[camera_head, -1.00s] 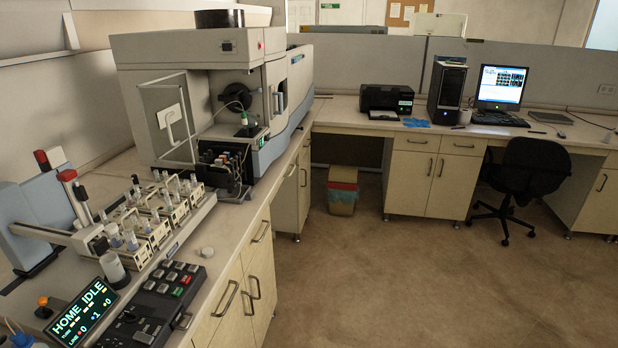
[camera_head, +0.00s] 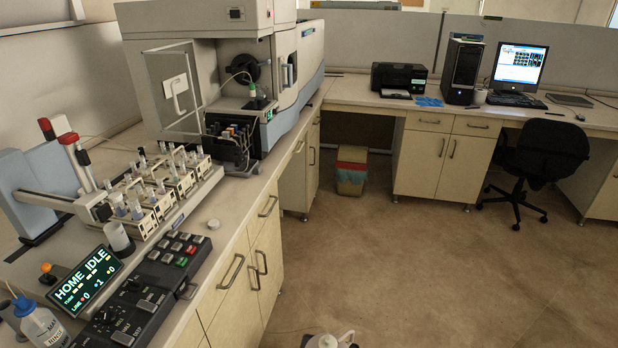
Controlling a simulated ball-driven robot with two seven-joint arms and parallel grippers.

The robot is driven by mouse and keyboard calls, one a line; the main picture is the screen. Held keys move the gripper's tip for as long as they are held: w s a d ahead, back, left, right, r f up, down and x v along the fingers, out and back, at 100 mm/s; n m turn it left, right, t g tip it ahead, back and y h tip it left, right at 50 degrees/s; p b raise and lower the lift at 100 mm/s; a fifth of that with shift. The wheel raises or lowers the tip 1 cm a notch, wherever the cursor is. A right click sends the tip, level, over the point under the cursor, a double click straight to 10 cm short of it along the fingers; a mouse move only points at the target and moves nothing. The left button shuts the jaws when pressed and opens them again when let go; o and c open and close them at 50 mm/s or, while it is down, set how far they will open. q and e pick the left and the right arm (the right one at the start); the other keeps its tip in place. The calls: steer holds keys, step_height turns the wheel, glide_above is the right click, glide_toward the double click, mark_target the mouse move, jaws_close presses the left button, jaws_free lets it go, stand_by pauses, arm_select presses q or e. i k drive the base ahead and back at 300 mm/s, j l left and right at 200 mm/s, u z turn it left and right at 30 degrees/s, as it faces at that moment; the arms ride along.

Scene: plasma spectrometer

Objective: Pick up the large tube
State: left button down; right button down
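A wide, pale, cylindrical tube-like vessel (camera_head: 119,238) stands upright on the left bench, between the sampler and the lit display. It is the largest tube-like thing I can make out, but I cannot be sure it is the large tube. Several small tubes with pale tops stand in the sampler racks (camera_head: 165,205) behind it. Neither of my grippers can be made out in view.
A display reading HOME IDLE (camera_head: 86,280), a button panel (camera_head: 150,290) and a squeeze bottle (camera_head: 42,325) crowd the near bench. A small white disc (camera_head: 213,224) lies near the bench edge. The floor (camera_head: 420,260) is open; a bin (camera_head: 351,170) and chair (camera_head: 540,160) stand beyond.

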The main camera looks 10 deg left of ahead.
mark_target(133, 203)
steer(key=u, duration=1.25)
